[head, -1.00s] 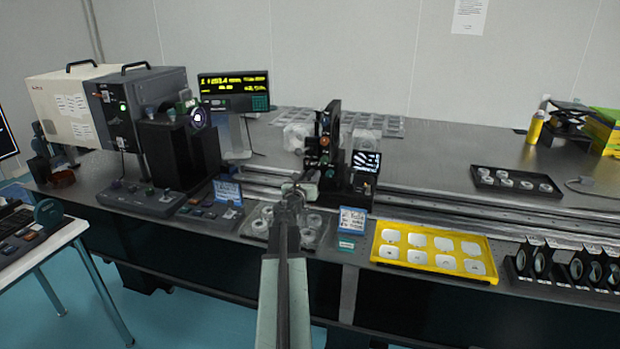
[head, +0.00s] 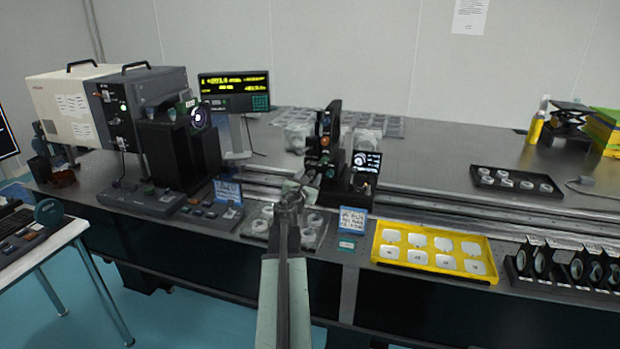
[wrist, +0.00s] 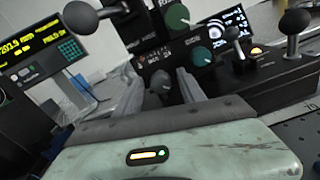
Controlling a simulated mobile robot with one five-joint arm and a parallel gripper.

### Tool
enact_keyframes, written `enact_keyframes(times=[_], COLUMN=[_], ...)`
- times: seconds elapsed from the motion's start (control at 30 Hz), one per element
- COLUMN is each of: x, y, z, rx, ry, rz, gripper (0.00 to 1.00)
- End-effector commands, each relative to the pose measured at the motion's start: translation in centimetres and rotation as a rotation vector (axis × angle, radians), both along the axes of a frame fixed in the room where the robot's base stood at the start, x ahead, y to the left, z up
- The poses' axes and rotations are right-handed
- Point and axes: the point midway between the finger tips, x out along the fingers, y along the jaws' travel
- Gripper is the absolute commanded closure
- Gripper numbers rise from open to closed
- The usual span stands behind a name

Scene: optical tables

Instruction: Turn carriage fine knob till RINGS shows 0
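The carriage (head: 328,150) is a black upright mount on the rail. Its small screen (head: 367,162) shows a bright curved ring pattern, and the screen also shows in the wrist view (wrist: 236,22). No RINGS number is legible. My gripper (head: 291,192) is at the carriage's near left side. The picture is tilted there. Two green knobs (wrist: 202,56) sit above and to the right, clear of the fingers.
A yellow-digit readout (head: 234,90) stands behind left. Black ball-ended levers (wrist: 293,22) stick up near my gripper in the wrist view. A yellow tray (head: 380,252) of white pieces and a row of black-mounted optics (head: 541,262) lie to the right.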

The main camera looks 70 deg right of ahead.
Motion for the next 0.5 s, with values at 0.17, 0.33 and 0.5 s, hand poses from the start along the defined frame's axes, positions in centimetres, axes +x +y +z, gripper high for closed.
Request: enact_keyframes(times=[0.17,0.33,0.5], x=[0.0,-0.1,-0.2], y=[0.0,0.2,2.3], z=[0.0,0.0,0.0], rx=[0.0,0.0,0.0], ry=[0.001,0.001,0.001], rz=[0.0,0.0,0.001], gripper=[0.51,0.51,0.51])
